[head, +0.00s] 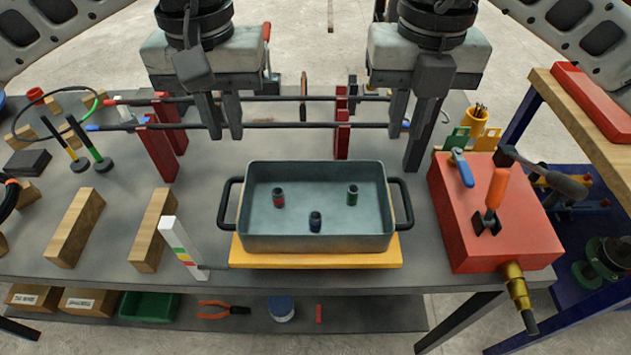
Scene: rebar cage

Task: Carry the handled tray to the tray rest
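The handled tray (316,243) is grey-blue with a black handle on each side. It sits level on a yellow board (316,260) at the middle front of the bench. Three small cylinders stand in it: red (278,198), blue (315,221) and green (352,195). My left gripper (225,138) is above and behind the left handle, open, with nothing between its fingers. My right gripper (404,152) is behind the right handle, open and empty. Neither touches the tray. Two parallel wooden blocks (75,228) (152,230) lie left of it; I cannot tell which support is the tray rest.
A white post with coloured bands (183,248) stands between the blocks and the tray. A red box (490,215) with tools is close at right. Dark bars (270,125) on red supports (160,148) run behind the tray.

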